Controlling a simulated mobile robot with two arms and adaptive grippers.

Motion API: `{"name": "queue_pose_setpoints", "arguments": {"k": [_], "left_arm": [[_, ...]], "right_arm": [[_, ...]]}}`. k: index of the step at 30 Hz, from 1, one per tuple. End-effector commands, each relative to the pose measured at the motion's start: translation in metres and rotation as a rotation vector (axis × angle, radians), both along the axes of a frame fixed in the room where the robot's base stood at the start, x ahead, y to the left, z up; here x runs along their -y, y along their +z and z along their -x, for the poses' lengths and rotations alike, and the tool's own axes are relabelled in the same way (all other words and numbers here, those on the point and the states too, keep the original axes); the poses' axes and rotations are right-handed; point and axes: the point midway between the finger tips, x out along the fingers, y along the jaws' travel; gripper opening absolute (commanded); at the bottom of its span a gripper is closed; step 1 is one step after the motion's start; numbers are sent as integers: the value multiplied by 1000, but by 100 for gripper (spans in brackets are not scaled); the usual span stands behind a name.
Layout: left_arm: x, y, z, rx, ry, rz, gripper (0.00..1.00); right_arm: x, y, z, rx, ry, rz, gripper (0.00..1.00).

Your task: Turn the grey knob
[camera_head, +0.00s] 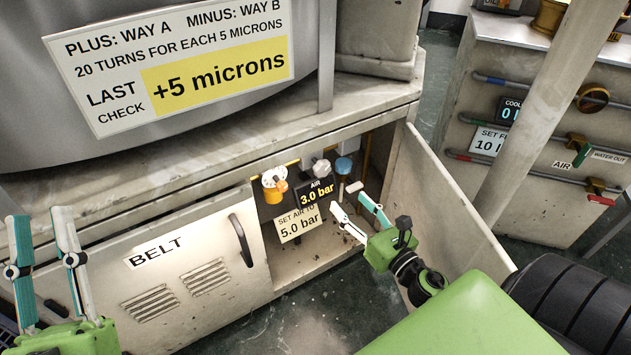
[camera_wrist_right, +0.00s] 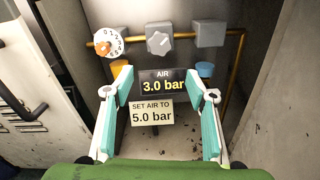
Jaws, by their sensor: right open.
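The grey knob (camera_head: 320,167) sits inside the open cabinet, above the AIR display (camera_head: 316,190), which reads 3.0 bar. In the right wrist view the grey knob (camera_wrist_right: 158,42) is on a grey block, above the display (camera_wrist_right: 162,82). A card (camera_wrist_right: 152,115) below says SET AIR TO 5.0 bar. My right gripper (camera_head: 346,199) is open and empty, at the cabinet opening, apart from the knob. In the right wrist view its fingers (camera_wrist_right: 160,85) frame the display, below the knob. My left gripper (camera_head: 40,216) is open and empty at the far left.
A white numbered dial (camera_wrist_right: 107,42) with an orange part is left of the knob; a grey block (camera_wrist_right: 209,33) and a blue part (camera_wrist_right: 205,69) are right. The open door (camera_head: 440,205) flanks my right arm. The BELT door (camera_head: 185,285) is closed at left.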

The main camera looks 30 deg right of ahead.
Motion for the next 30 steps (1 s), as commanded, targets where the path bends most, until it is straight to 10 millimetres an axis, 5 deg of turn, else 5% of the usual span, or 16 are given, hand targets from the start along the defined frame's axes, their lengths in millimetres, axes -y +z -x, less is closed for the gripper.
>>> {"name": "queue_pose_setpoints", "arguments": {"k": [7,21,30], "left_arm": [[-4,20,16,58,-2,17,27],[-4,18,15,52,0,15,27],[-5,25,22,100,-2,29,27]], "right_arm": [[3,7,-11,13,10,120,52],[3,7,-105,13,8,114,52],[3,6,-134,11,9,114,52]]}}
